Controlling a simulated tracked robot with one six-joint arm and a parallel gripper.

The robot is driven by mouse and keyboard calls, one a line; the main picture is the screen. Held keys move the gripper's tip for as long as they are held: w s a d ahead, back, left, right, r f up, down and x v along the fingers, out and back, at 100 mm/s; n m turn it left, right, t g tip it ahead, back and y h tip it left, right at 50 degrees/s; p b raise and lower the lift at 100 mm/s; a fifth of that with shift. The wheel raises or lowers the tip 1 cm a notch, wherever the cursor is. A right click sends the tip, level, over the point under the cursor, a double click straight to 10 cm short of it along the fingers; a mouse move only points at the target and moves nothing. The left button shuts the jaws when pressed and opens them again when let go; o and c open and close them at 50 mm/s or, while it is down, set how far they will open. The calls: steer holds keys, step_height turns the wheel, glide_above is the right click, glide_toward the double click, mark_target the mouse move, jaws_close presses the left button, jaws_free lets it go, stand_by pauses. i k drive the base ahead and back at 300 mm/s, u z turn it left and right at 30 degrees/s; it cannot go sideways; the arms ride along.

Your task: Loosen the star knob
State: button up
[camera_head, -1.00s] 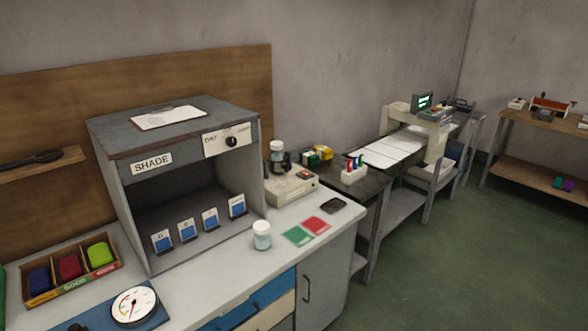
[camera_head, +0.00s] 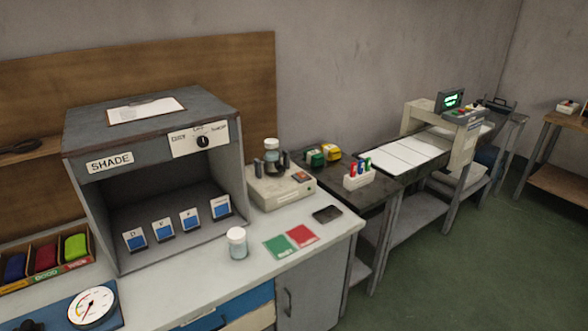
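I cannot make out a star knob for certain in the head view. A dark, partly cut-off piece (camera_head: 24,325) shows at the bottom left edge beside a round white dial gauge (camera_head: 92,306) on a blue base; its shape is too cropped to tell. A black rotary knob (camera_head: 203,141) sits on the white label plate of the grey SHADE box (camera_head: 108,163), and it looks like a selector dial. My gripper is not in view.
The pale counter (camera_head: 185,284) holds a white-lidded jar (camera_head: 237,243), green (camera_head: 283,247) and red (camera_head: 302,236) cards, a dark phone-like slab (camera_head: 327,214) and a small instrument (camera_head: 281,187). Farther back stands a belt machine (camera_head: 459,137). Green floor (camera_head: 450,270) is open at the right.

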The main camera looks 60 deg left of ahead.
mark_target(281, 168)
steer(key=z, duration=0.05)
steer(key=i, duration=1.25)
steer(key=u, duration=3.75)
